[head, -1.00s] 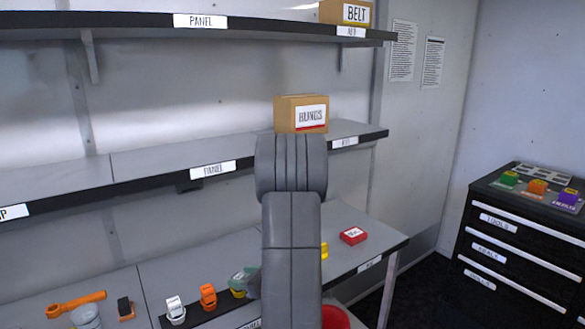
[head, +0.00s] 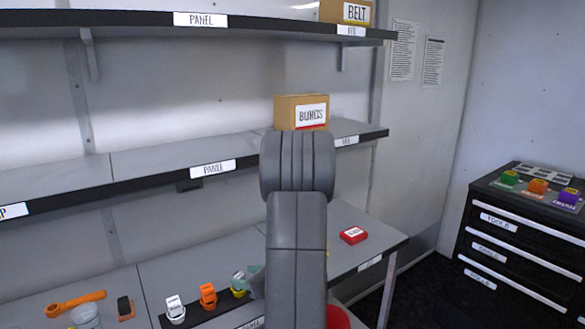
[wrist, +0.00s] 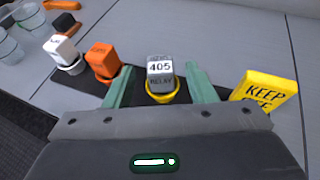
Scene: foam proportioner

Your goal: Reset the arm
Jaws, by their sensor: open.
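In the wrist view my gripper (wrist: 158,90) is open. Its two green fingers stand on either side of a grey relay marked 405 (wrist: 160,70), which sits in a yellow ring holder (wrist: 162,96). I cannot tell whether the fingers touch it. In the head view my grey arm (head: 297,230) stands upright at the centre and hides part of the bench. The gripper's green tip (head: 255,284) shows just left of it, beside the yellow holder (head: 240,292).
Orange (wrist: 104,60) and white (wrist: 62,48) relays stand in holders to the left. A yellow keep-off sign (wrist: 266,92) stands close on the right. A red box (head: 353,235) lies on the bench. Shelves hold BUNGS (head: 290,112) and BELT (head: 330,12) boxes. A black drawer cabinet (head: 520,250) stands right.

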